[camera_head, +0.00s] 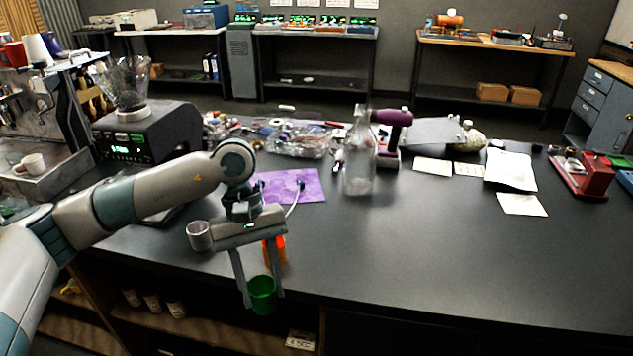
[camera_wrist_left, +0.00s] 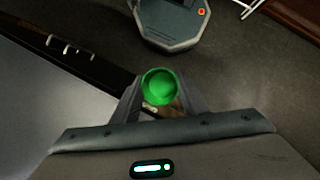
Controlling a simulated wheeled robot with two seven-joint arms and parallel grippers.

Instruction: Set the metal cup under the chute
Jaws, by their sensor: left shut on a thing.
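My left gripper (camera_head: 263,300) is shut on a green cup (camera_head: 262,291), low at the front edge of the dark table. The green cup also shows between the fingers in the left wrist view (camera_wrist_left: 160,86), its round opening facing the camera. A small grey cup, metal by its look (camera_head: 199,236), stands on the table left of the gripper, apart from it. The black grinder (camera_head: 150,132) with a clear hopper stands at the back left; its chute is not clear, and my left arm covers part of its front. My right gripper does not show.
An orange object (camera_head: 268,252) is partly hidden behind the left fingers. A purple mat (camera_head: 300,184) lies behind the gripper. A clear bottle (camera_head: 359,165) and a purple tool (camera_head: 393,120) stand mid-table. The table's front right is clear.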

